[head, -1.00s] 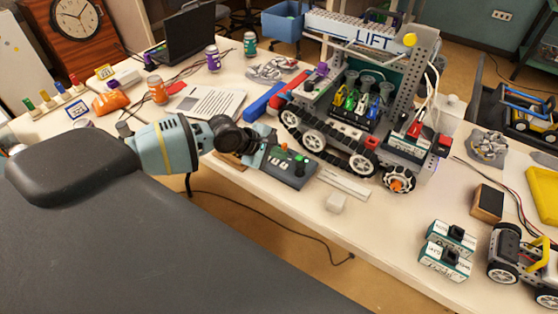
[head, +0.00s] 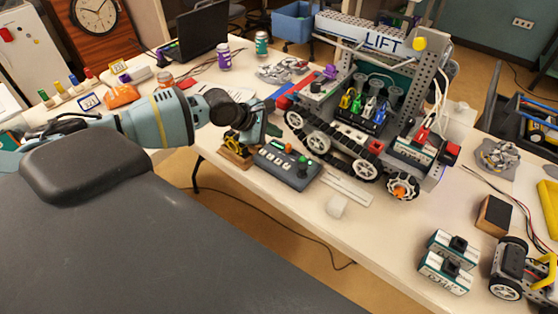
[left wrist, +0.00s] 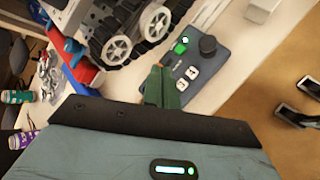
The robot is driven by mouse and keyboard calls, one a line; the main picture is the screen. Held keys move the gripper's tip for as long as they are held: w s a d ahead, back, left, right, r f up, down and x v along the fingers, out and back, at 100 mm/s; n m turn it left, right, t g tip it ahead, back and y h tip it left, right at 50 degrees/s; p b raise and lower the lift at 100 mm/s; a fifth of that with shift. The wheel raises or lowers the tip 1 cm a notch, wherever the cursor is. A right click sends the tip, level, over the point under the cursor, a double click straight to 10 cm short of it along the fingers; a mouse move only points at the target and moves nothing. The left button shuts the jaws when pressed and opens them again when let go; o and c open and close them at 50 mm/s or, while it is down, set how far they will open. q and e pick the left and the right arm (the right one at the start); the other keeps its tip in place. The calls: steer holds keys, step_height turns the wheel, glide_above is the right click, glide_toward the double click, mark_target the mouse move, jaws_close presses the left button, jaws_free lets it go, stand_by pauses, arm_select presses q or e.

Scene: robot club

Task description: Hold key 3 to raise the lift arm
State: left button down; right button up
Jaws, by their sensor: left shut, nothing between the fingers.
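The dark control box (head: 289,174) lies on the white table in front of the LIFT robot. It has a row of small white keys, a green button, an orange part and a dark knob. My left gripper (head: 262,130) is over its far left end, shut and empty. In the left wrist view the green fingers (left wrist: 160,88) are closed together and point at the box (left wrist: 210,62). Two white keys (left wrist: 187,78) show beside them; other keys are hidden. I cannot read the key numbers or tell whether the fingers touch the box. My right gripper is not in view.
The LIFT robot (head: 372,118), with wheels and tracks, stands close behind the box. A small wooden stand (head: 236,158) is left of the box. Batteries (head: 447,262) are at the front right.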

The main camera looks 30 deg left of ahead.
arm_select(q)
steer(key=b, duration=0.4)
glide_above(275, 162)
step_height(275, 162, down, 6)
steer(key=shift+f, duration=1.2)
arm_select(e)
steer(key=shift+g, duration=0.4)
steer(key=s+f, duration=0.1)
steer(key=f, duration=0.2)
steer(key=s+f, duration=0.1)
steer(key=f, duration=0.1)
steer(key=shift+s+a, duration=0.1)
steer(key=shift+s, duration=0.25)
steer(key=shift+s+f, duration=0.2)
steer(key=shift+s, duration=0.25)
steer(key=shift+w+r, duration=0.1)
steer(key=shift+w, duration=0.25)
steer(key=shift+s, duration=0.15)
arm_select(q)
steer(key=shift+f, duration=0.45)
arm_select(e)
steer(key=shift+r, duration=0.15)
